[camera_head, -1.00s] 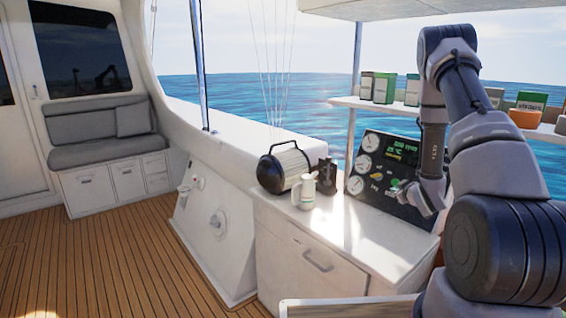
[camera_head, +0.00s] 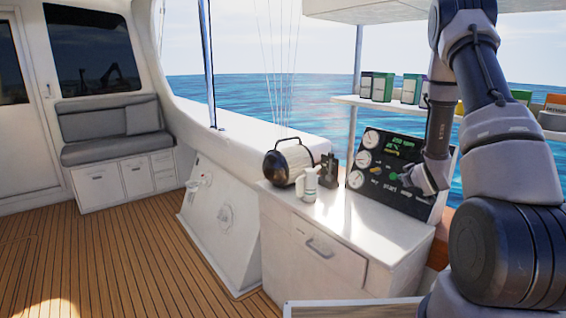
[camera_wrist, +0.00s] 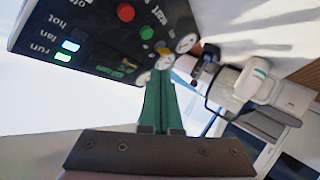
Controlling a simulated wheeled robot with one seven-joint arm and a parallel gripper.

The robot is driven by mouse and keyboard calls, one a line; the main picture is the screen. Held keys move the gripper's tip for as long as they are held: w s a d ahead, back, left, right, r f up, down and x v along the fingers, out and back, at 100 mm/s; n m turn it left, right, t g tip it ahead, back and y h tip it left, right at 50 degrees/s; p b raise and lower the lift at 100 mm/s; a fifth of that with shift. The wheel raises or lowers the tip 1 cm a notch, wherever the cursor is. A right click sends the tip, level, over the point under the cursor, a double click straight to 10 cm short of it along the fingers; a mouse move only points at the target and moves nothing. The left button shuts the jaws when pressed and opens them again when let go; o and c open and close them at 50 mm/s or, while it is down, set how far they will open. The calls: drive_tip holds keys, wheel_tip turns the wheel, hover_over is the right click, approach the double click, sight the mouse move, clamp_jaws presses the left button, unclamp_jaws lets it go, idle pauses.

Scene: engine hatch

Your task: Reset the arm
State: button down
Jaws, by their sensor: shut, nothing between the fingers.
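My arm (camera_head: 437,130) rises on the right and bends down in front of the black control panel (camera_head: 372,192). My gripper (camera_head: 402,179) hangs at the panel's right part, pointing left; I cannot tell from the head view whether it touches the panel. In the wrist view its green fingers (camera_wrist: 160,100) are together with nothing between them. The panel (camera_wrist: 100,35) fills the upper left there, with red and green buttons, gauges and lit switches near the words run and fan.
A white counter (camera_head: 345,225) holds a black-and-white cylindrical device (camera_head: 290,163), a white bottle-like item (camera_head: 310,184) and a dark item (camera_head: 329,170). A shelf (camera_head: 385,103) with several boxes runs behind my arm. The wooden deck (camera_head: 120,260) on the left is clear.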

drive_tip(key=s+a+r+m+g, duration=0.1)
drive_tip(key=s+a+r+m, duration=0.15)
drive_tip(key=r, duration=0.45)
drive_tip(key=s+a+r+m+g, duration=0.1)
drive_tip(key=s+r, duration=0.2)
drive_tip(key=r, duration=0.4)
drive_tip(key=s+a+r+m+g, duration=0.1)
drive_tip(key=s+a+r+m, duration=0.15)
drive_tip(key=r, duration=0.45)
drive_tip(key=s+a+r+g+y, duration=0.1)
drive_tip(key=s+a+r, duration=0.2)
drive_tip(key=s, duration=0.6)
drive_tip(key=s+a+r+m+g+y, duration=0.1)
drive_tip(key=s+a+r, duration=0.2)
drive_tip(key=s, duration=0.6)
drive_tip(key=s+a+r+m+g+y, duration=0.1)
drive_tip(key=s+a+r, duration=0.2)
drive_tip(key=s+a, duration=0.3)
drive_tip(key=s, duration=0.3)
drive_tip(key=shift+s+a+r+y, duration=0.15)
drive_tip(key=shift+s+r+y, duration=0.1)
drive_tip(key=shift+s+y, duration=0.05)
